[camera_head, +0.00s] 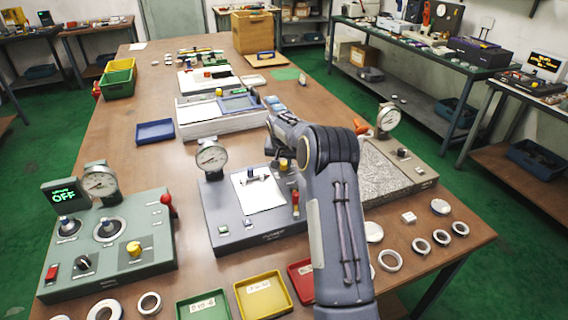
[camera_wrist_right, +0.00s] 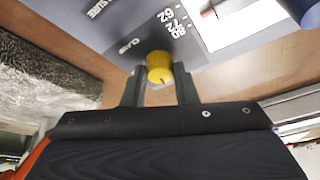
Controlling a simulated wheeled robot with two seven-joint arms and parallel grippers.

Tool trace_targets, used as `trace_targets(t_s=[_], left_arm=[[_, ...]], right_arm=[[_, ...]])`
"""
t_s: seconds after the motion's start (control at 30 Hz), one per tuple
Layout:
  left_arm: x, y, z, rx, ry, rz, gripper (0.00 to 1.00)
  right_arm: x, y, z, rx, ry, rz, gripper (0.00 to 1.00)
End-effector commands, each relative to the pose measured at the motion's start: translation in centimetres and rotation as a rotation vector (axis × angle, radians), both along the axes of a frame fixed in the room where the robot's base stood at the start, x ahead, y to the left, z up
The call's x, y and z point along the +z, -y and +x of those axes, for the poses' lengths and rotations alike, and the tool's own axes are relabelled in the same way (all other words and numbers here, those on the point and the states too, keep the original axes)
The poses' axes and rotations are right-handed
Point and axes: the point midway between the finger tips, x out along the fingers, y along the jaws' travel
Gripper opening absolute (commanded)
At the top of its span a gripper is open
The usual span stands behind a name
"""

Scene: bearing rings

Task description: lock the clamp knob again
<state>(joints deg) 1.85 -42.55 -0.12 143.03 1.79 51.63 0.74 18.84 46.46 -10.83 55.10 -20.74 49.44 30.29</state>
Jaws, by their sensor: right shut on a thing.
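A yellow knob with a red mark (camera_wrist_right: 160,68) stands on the grey panel in the right wrist view, between the two fingers of my right gripper (camera_wrist_right: 160,88). The gripper is shut on the knob. In the head view the gripper (camera_head: 283,160) is at the back right of the middle grey gauge unit (camera_head: 225,215), and my arm hides much of that spot. Printed numbers and letters show on the panel beside the knob. I cannot read whether the knob is locked. My left gripper is not in view.
A green-grey unit (camera_head: 155,218) with an OFF screen stands at the left. A rough grey plate unit (camera_head: 405,168) is at the right. Metal rings (camera_head: 389,260) and small green, yellow (camera_head: 262,296) and red trays lie at the front. A blue tray (camera_head: 155,131) sits behind.

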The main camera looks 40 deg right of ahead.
Motion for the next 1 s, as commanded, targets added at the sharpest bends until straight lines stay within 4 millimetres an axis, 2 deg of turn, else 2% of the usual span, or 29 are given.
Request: trace_targets(t_s=[0.2,0.47,1.0], left_arm=[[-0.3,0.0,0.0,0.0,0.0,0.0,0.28],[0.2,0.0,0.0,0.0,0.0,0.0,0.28],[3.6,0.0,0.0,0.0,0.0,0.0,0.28]], right_arm=[[0.0,-0.2,0.2,-0.204,-0.001,-0.002,0.03],[0.1,-0.3,0.4,-0.451,-0.001,-0.001,0.03],[0.3,-0.3,0.7,-0.924,0.001,0.0,0.03]])
